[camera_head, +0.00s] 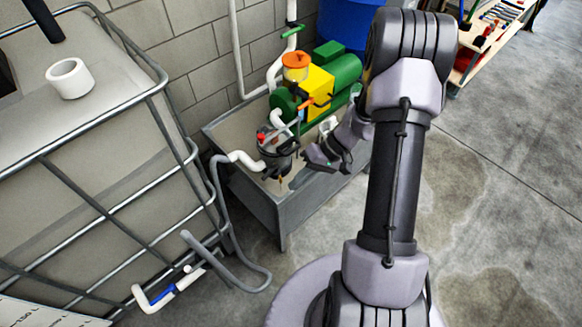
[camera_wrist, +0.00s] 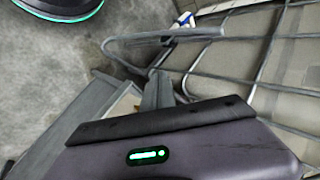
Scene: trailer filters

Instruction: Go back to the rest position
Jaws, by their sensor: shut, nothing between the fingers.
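My arm rises from its base in the head view and bends over toward the pump unit. The pump unit has a yellow block (camera_head: 318,88), a green motor (camera_head: 342,72) and an orange-capped filter (camera_head: 296,62).
A caged tank (camera_head: 95,130) fills the left, with a white ring (camera_head: 69,78) on top. A bent grey pipe (camera_head: 245,282) and a blue-handled valve (camera_head: 163,295) stick out low. A blue barrel (camera_head: 345,22) and a tool cart (camera_head: 480,45) stand behind. Floor at right is clear.

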